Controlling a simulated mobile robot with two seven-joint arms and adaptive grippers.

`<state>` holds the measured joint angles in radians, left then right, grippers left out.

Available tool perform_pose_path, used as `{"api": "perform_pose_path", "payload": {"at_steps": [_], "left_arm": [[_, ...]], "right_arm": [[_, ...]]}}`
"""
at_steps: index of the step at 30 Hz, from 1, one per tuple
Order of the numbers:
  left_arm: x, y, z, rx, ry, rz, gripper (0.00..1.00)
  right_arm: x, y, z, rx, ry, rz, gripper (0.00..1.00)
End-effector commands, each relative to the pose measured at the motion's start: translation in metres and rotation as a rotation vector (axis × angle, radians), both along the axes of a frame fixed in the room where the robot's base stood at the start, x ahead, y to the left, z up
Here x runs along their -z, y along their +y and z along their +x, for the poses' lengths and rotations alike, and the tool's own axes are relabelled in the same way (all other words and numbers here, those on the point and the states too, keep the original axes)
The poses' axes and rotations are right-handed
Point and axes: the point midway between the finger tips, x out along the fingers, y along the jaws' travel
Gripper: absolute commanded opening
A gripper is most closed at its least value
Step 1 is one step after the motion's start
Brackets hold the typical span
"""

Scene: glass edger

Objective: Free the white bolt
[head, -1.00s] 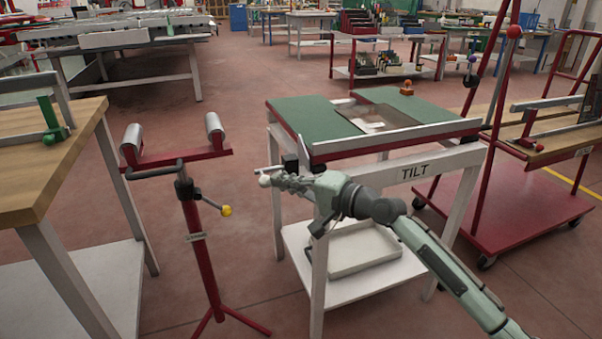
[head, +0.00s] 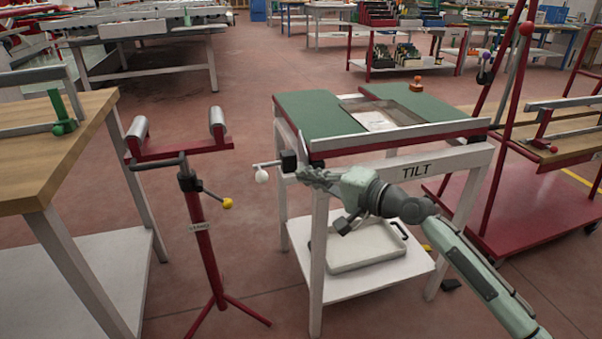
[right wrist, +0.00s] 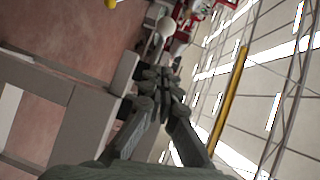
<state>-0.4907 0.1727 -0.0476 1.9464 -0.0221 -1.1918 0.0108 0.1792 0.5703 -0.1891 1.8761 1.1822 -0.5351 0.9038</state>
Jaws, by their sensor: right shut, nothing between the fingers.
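The white bolt's ball knob (head: 262,176) hangs below a short light rod, which sticks out leftward from a black block (head: 289,161) at the left front corner of the green-topped table (head: 318,113) marked TILT. In the right wrist view the white ball (right wrist: 166,25) lies beyond the fingertips. My right gripper (head: 304,174) is shut and empty, just right of the knob and apart from it, close beside the black block and the table's corner. The fingers also show in the right wrist view (right wrist: 153,78). My left gripper is not in view.
A red roller stand (head: 203,250) with a yellow-knobbed handle stands left of the bolt. A wooden-topped bench (head: 60,150) is at the far left. A white tray (head: 365,265) lies on the table's lower shelf. A red trolley (head: 490,210) stands to the right.

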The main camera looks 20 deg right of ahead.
Motion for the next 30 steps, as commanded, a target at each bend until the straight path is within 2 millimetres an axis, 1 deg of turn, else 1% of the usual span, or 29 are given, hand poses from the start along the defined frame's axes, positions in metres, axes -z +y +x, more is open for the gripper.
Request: {"api": "perform_pose_path", "payload": {"at_steps": [1,3,6,12,17,30], "left_arm": [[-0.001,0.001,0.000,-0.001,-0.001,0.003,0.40],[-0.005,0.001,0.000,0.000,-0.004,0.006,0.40],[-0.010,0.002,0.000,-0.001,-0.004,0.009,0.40],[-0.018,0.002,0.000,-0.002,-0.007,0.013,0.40],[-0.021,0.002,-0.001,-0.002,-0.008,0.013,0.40],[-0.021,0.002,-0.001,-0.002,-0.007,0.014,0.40]], "right_arm": [[0.003,-0.007,-0.012,-0.002,0.003,-0.004,0.00],[0.000,-0.016,-0.025,-0.003,0.003,-0.003,0.00],[-0.003,-0.027,-0.040,-0.001,0.003,-0.003,0.00],[-0.007,-0.040,-0.059,-0.002,0.003,0.000,0.00],[-0.009,-0.043,-0.063,-0.002,0.001,-0.001,0.00],[-0.007,-0.042,-0.062,-0.002,0.002,-0.005,0.00]]}}
